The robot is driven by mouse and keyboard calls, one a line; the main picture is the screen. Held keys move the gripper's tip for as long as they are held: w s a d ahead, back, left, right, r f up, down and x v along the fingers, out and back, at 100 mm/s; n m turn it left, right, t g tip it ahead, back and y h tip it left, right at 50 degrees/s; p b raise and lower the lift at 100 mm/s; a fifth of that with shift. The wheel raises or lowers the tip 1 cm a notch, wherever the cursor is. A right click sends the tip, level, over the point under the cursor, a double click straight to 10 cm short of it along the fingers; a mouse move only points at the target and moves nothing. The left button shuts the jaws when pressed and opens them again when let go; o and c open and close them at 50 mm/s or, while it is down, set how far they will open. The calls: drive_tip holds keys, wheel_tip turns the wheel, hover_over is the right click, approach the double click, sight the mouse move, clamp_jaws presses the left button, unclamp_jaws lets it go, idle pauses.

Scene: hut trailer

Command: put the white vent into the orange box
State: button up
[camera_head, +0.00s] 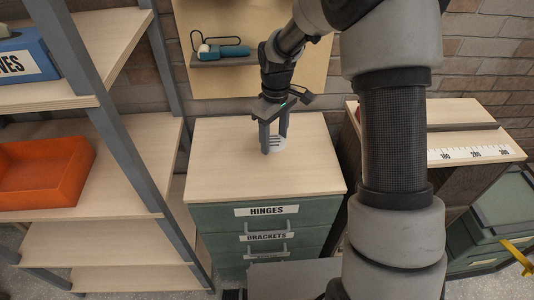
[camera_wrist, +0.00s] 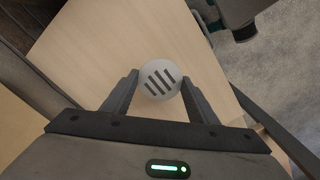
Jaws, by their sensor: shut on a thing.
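The white vent (camera_head: 277,143) is a small round piece with dark slots, at the top of the drawer cabinet. My gripper (camera_head: 274,150) points down over the cabinet top with its fingers on either side of the vent. In the wrist view the vent (camera_wrist: 161,79) sits between the tips of my gripper (camera_wrist: 160,88), slotted face toward the camera. My gripper is shut on it. I cannot tell whether the vent still touches the cabinet top. The orange box (camera_head: 45,178) is an open, shallow tray on the left shelf unit and looks empty from here.
The drawer cabinet (camera_head: 225,180) has a clear wooden top. The grey shelf post (camera_head: 125,150) stands between it and the orange box. A blue bin (camera_head: 25,60) is on the upper shelf. A teal tool (camera_head: 225,51) lies on a wall shelf. A ruler bench (camera_head: 470,130) is at right.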

sight(273, 166)
wheel_tip(273, 166, down, 8)
drive_tip(key=shift+s+f, duration=0.15)
drive_tip(key=shift+f, duration=0.1)
drive_tip(key=shift+f, duration=0.1)
drive_tip(key=o, duration=0.6)
drive_tip(key=shift+f, duration=0.15)
drive_tip(key=o, duration=0.4)
drive_tip(key=shift+r, duration=0.2)
